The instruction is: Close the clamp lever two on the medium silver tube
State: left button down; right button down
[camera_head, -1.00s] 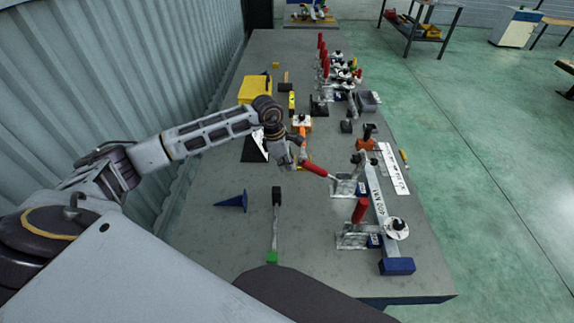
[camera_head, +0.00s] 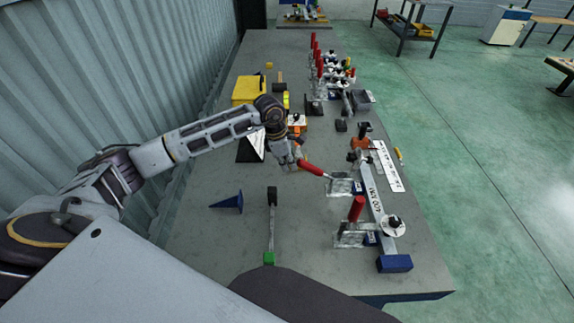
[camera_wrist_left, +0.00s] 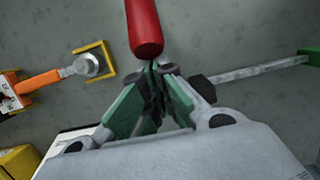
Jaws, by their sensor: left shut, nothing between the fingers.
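The silver tube (camera_head: 373,195) lies lengthwise along the right side of the workbench, with black lettering on it. Two toggle clamps stand at its left side. The nearer clamp has an upright red lever (camera_head: 356,209). The farther clamp's red lever (camera_head: 313,168) tilts out to the left, away from the tube. My left gripper (camera_head: 295,163) is at the free end of that tilted lever. In the left wrist view, its green-padded fingers (camera_wrist_left: 150,75) are shut just short of the red handle (camera_wrist_left: 143,25), with nothing between them; touching or apart is unclear. My right gripper is not in view.
A blue block (camera_head: 395,263) is at the tube's near end. A yellow box (camera_head: 247,90) and several red-handled clamps (camera_head: 318,65) stand farther back.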

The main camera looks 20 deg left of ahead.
aim_at(300, 161)
pick_arm(q)
jog(key=shift+w+d+r, duration=0.1)
jog(key=shift+w+d, duration=0.05)
jog(key=shift+d, duration=0.2)
jog(key=shift+w+d+r+p, duration=0.15)
jog(key=shift+w+d+r, duration=0.15)
jog(key=shift+d+r, duration=0.3)
jog(key=shift+w+d+r+p, duration=0.15)
jog(key=shift+w+d+r, duration=0.1)
jog(key=shift+d+r, duration=0.35)
jog(key=shift+a+r, duration=0.1)
jog(key=shift+a, duration=0.05)
jog(key=shift+r, duration=0.1)
jog(key=shift+w+d+r, duration=0.35)
jog(key=shift+d+r, duration=0.15)
jog(key=shift+d, duration=0.2)
jog(key=shift+w+d+r, duration=0.3)
jog(key=shift+d+r, duration=0.15)
jog(key=shift+d, duration=0.35)
jog(key=shift+w+d+r, duration=0.25)
jog(key=shift+d, duration=0.25)
jog(key=shift+w+d+r, duration=0.2)
jog(key=shift+w+d, duration=0.05)
jog(key=shift+d, duration=0.25)
jog(key=shift+w+d+r, duration=0.25)
jog(key=shift+d, duration=0.25)
